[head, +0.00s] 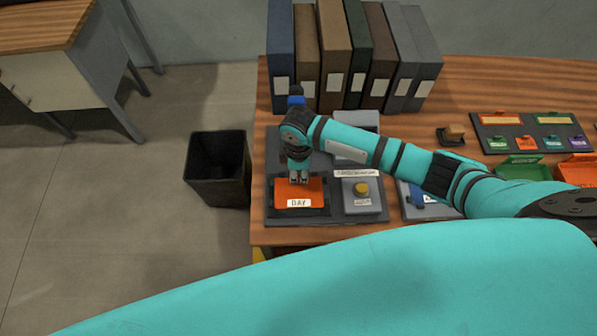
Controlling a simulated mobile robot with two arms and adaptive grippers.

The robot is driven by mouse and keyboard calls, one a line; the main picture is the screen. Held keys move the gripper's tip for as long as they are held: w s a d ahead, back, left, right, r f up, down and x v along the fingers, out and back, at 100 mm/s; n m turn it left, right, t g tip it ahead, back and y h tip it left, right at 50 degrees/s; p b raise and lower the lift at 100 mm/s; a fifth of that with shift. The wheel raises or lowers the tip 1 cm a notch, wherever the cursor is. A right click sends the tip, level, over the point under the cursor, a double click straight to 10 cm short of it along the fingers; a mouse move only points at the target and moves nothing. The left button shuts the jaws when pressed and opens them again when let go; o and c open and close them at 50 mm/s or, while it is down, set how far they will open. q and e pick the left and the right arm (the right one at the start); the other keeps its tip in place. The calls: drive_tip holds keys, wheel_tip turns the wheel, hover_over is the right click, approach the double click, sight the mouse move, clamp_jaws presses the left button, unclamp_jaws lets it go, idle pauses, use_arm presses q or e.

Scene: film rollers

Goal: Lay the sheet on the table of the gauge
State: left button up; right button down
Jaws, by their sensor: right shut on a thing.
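The orange sheet (310,193), with a white label reading DAY, is over the dark table (281,212) of the gauge (357,208). I cannot tell whether it rests on that table or is held just above it. My right gripper (298,180) points down and is shut on the far edge of the sheet. The gauge is grey with a yellow button to the right of the sheet. My right arm covers part of the equipment behind it. My left gripper is not in view.
Several binders (335,60) stand at the back of the desk. Panels with coloured tags (530,130) and green and orange trays (520,168) are at the right. A small stamp-like block (452,135) sits between. A black bin (217,170) stands on the floor left of the desk.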

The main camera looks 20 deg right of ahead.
drive_tip(key=shift+f, duration=0.1)
drive_tip(key=c, duration=1)
unclamp_jaws()
drive_tip(key=shift+r+p, duration=3.6)
drive_tip(key=shift+p, duration=0.4)
drive_tip(key=shift+f, duration=0.1)
